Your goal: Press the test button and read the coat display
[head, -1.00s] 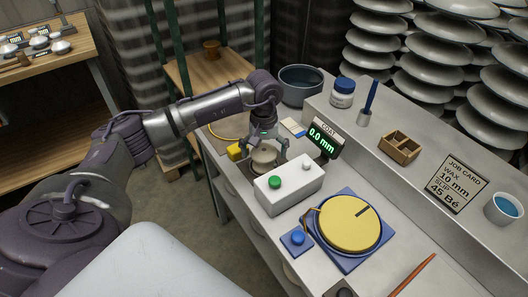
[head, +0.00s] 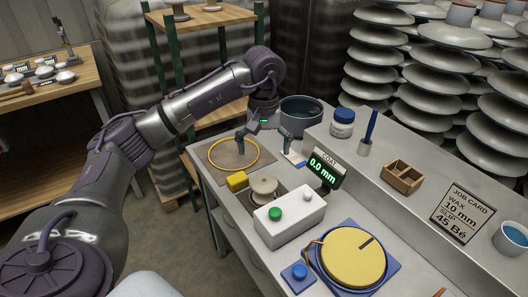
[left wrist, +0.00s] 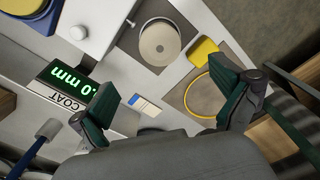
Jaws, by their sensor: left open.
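The white box (head: 289,222) on the counter carries a green button (head: 275,213) and a small white knob (head: 307,196). The coat display (head: 326,168) stands behind it and reads 0.0 mm in green; it also shows in the left wrist view (left wrist: 72,80), partly cut by a finger. A pale round disc (head: 263,186) sits beside the box. My left gripper (head: 269,143) is open and empty above the counter's far end, beyond the disc and display; its spread fingers show in the left wrist view (left wrist: 170,108). My right gripper is not in view.
A yellow block (head: 237,181) and a yellow ring (head: 252,165) lie near the gripper, with a blue-and-white card (head: 293,158) beside it. A dark pot (head: 301,113) stands behind. The yellow turntable (head: 350,260) and blue button (head: 298,271) are at the front. A job card (head: 461,215) stands right.

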